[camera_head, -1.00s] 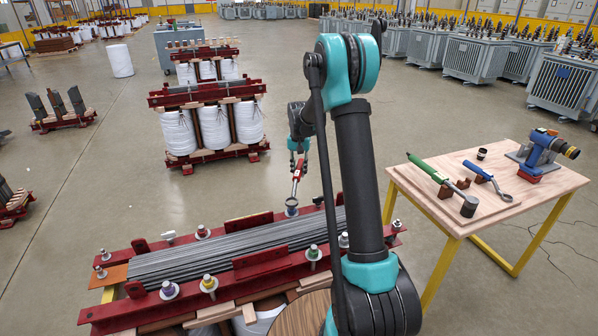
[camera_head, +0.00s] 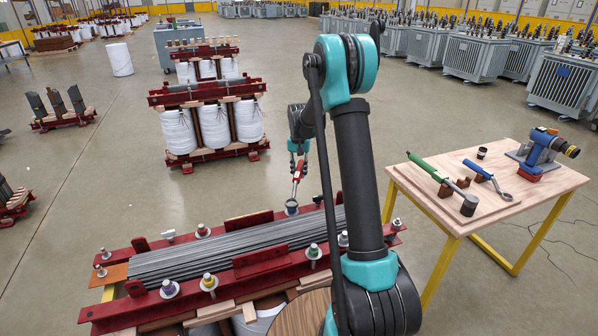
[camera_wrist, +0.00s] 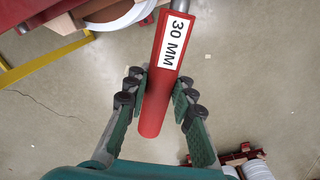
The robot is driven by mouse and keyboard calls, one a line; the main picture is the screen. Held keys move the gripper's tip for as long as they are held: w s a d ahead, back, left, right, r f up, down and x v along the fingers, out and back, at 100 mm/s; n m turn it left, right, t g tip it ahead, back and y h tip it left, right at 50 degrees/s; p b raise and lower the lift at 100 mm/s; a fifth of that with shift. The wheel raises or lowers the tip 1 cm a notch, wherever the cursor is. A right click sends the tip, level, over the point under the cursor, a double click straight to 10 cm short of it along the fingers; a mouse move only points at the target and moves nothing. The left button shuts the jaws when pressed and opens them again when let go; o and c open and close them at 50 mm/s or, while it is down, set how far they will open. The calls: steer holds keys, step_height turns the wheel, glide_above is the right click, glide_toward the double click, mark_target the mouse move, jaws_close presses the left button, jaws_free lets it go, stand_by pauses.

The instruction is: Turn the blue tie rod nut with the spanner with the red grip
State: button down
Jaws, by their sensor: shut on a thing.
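My gripper (camera_head: 299,160) is shut on the spanner with the red grip (camera_head: 297,174), above the far red clamp beam. In the wrist view, the red grip (camera_wrist: 153,115) lies between my gripper's fingers (camera_wrist: 160,88) and bears a "30 MM" label. The spanner points down, its head at or just above a nut on a tie rod (camera_head: 292,206) of the far beam. This nut looks bluish grey. It is too small to tell whether the head is around it, and the wrist view does not show the head.
Other tie rod nuts include a purple one (camera_head: 169,287), a yellow one (camera_head: 209,281) and a green one (camera_head: 314,251) on the near beam. Grey core laminations (camera_head: 180,262) lie between the beams. A wooden table (camera_head: 500,207) at right bears a green-handled tool (camera_head: 428,168) and a blue-handled spanner (camera_head: 480,171).

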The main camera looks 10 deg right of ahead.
steer(key=shift+f, duration=1.3)
steer(key=shift+w+a+n, duration=0.2)
steer(key=shift+a+n, duration=0.3)
steer(key=shift+a, duration=0.2)
steer(key=shift+w+a+n, duration=0.15)
steer(key=shift+a+n, duration=0.35)
steer(key=shift+a, duration=0.15)
steer(key=shift+a, duration=0.1)
steer(key=shift+a+n, duration=1)
steer(key=shift+a, duration=0.25)
steer(key=shift+s+a+n, duration=0.1)
steer(key=shift+a+n, duration=0.9)
steer(key=shift+a, duration=0.4)
